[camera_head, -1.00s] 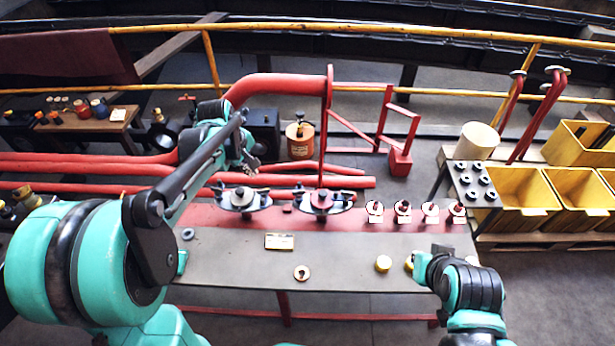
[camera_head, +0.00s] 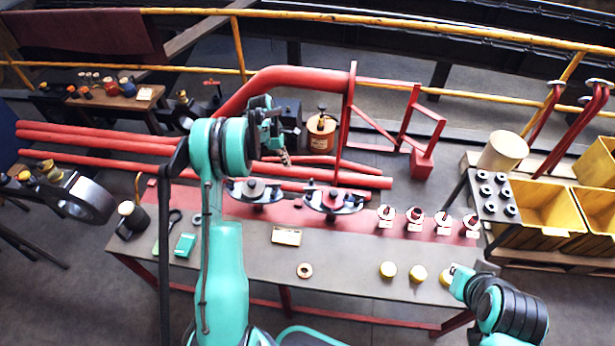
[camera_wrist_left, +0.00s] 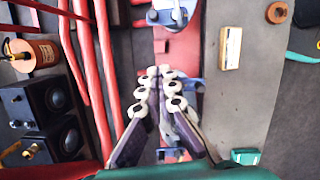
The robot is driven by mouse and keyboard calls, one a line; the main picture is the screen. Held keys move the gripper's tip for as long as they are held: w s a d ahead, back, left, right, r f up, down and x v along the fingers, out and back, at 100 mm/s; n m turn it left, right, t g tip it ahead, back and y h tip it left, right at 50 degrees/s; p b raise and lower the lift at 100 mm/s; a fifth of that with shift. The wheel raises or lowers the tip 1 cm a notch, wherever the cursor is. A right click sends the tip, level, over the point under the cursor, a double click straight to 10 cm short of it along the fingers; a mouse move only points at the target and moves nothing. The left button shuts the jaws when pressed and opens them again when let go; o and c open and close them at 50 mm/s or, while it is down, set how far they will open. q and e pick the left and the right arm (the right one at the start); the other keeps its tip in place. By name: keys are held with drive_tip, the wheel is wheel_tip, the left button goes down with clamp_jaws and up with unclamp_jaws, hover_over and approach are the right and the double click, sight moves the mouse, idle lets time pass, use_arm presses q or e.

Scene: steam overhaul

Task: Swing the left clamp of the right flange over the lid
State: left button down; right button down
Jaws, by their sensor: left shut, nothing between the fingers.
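The right flange (camera_head: 333,201) stands on the red back strip of the bench, with a dark red lid and knob in its middle and dark clamp parts at its sides. I cannot tell how its left clamp is turned. The left flange (camera_head: 257,193) has a grey lid. My left gripper (camera_head: 284,158) is shut and empty, above and behind the left flange, left of the right flange and apart from it. In the left wrist view its fingertips (camera_wrist_left: 160,85) partly cover the left flange, and the right flange (camera_wrist_left: 172,12) is cut by the top edge. My right gripper (camera_head: 458,274) is near the front right corner, its fingers unclear.
Several white-based small parts (camera_head: 415,219) stand right of the right flange. Yellow discs (camera_head: 388,269), a ring (camera_head: 304,270) and a label plate (camera_head: 287,236) lie on the bench (camera_head: 345,262). A red pipe (camera_head: 345,120) rises behind the flanges.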

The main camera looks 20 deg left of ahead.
use_arm(q)
drive_tip(key=w+d+f+b, duration=0.2)
drive_tip(key=d+f+b, duration=0.2)
drive_tip(key=f, duration=0.5)
drive_tip(key=shift+w+d+f, duration=0.25)
drive_tip(key=shift+d+f, duration=0.05)
drive_tip(key=shift+d, duration=0.65)
drive_tip(key=shift+d+m, duration=0.15)
drive_tip(key=shift+m, duration=0.15)
